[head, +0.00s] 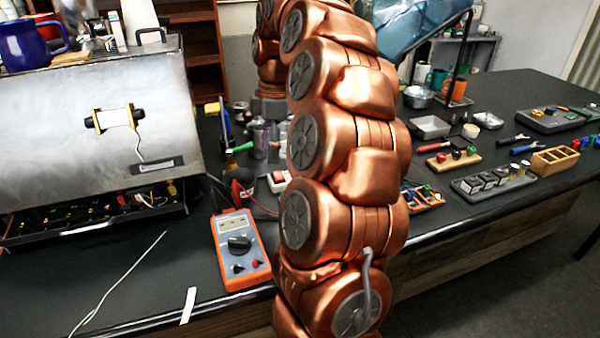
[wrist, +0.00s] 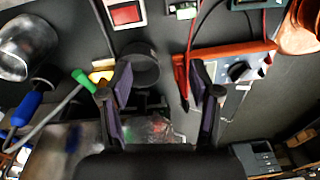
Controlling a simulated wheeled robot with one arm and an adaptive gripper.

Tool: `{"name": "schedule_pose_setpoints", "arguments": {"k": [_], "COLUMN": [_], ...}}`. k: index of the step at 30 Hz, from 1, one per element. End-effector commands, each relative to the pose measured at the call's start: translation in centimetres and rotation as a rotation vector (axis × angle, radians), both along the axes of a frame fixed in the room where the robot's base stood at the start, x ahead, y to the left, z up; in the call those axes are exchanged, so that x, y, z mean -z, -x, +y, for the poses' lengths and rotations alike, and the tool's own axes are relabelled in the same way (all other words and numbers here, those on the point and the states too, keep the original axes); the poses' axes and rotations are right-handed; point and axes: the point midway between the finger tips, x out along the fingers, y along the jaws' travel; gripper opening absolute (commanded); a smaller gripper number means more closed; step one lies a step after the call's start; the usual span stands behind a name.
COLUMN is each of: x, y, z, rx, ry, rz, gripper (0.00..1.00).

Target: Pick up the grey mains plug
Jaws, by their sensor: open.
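My gripper (wrist: 161,84) is open in the wrist view, with its two dark fingers apart and nothing seen held between them. It points down over the dark bench. A dark round, cup-like thing (wrist: 144,66) lies beyond the left fingertip; I cannot tell what it is. I cannot pick out a grey mains plug for certain in either view. In the head view my copper arm covers the middle of the bench, and I cannot make out the gripper there.
An orange multimeter (head: 240,250) lies near the front edge; it also shows in the wrist view (wrist: 245,68) beside the right finger. A green-handled tool (wrist: 83,79) lies left of the left finger. Parts trays (head: 490,188) lie right.

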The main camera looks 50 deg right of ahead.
Motion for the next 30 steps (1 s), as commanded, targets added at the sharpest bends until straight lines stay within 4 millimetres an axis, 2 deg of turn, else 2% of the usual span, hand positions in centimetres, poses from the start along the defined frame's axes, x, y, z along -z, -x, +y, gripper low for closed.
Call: {"name": "schedule_pose_setpoints", "arguments": {"k": [1, 3, 6, 10, 15, 30], "x": [0.4, 0.6, 1.0, 1.2, 1.6, 4.1], "y": [0.0, 0.1, 0.6, 1.2, 1.5, 1.2], "z": [-2.0, -4.2, -6.8, -9.0, -9.9, -9.7], "rx": [-0.009, -0.034, -0.061, -0.082, -0.096, -0.097], "ry": [0.001, 0.005, 0.008, 0.011, 0.011, 0.014], "rz": [-0.008, -0.018, -0.028, -0.033, -0.035, -0.038], "gripper": [0.62, 0.62, 0.62, 0.62, 0.62, 0.62]}}
